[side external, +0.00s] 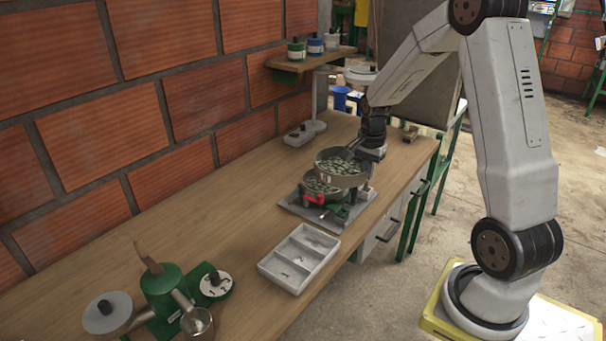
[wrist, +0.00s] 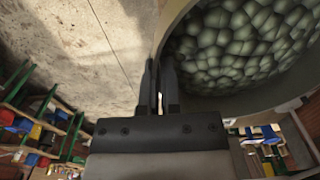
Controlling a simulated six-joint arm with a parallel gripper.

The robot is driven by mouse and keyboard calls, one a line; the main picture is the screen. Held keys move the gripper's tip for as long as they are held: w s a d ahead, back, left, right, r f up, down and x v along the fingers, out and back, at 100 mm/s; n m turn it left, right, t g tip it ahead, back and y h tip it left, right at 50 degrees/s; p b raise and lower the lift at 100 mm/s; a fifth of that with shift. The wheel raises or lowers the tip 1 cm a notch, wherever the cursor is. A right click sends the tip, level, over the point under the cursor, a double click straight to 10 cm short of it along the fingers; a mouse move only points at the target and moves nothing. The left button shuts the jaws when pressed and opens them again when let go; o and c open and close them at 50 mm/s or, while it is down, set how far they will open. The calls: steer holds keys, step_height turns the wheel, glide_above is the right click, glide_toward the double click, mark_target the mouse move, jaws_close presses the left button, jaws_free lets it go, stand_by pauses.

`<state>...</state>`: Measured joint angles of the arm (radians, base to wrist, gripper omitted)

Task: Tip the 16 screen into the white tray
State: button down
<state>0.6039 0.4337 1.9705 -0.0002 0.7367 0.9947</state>
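The upper round screen (side external: 343,180) is full of grey-green beans and sits just above and slightly right of a lower screen (side external: 312,198), which also holds beans. I take the upper one for the 16 screen; no number is readable. My gripper (side external: 362,158) is at its right rim. In the wrist view, the fingers (wrist: 159,90) are closed on the screen's wall (wrist: 168,28), with the beans to the right. The screen looks about level. The white tray (side external: 265,266), with three compartments, lies on the bench in front of the stack; a few small dark marks show in it.
The lower screen stands on a grey base (side external: 290,206) with red and green parts. A green hand-cranked machine (side external: 160,285) is at the front left. A white scale-like device (side external: 299,137) stands behind the stack. The wooden bench (side external: 215,210) is clear along the brick wall.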

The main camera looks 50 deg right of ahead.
steer(key=w+a+f+m, duration=0.1)
steer(key=a+f, duration=0.3)
steer(key=a, duration=0.5)
steer(key=w+a+f+m, duration=0.1)
steer(key=a+f, duration=0.3)
steer(key=a, duration=0.5)
steer(key=w+a+f+m, duration=0.1)
steer(key=a+f, duration=0.4)
steer(key=a, duration=0.4)
steer(key=shift+w+f+m, duration=0.1)
steer(key=shift+w+m, duration=0.05)
steer(key=shift+m, duration=0.25)
steer(key=shift+s+a+f, duration=0.2)
steer(key=shift+a+f, duration=0.05)
steer(key=shift+a, duration=0.25)
steer(key=shift+d+r+y, duration=0.1)
steer(key=shift+r+y, duration=0.35)
steer(key=shift+y, duration=0.05)
step_height(320, 180, up, 7)
steer(key=d+t+y, duration=0.3)
steer(key=y, duration=0.6)
steer(key=s+d+t+y, duration=0.2)
steer(key=d+y, duration=0.5)
steer(key=y, duration=0.4)
steer(key=shift+s+f+t, duration=0.25)
steer(key=shift+s+t, duration=0.05)
steer(key=shift+s, duration=0.05)
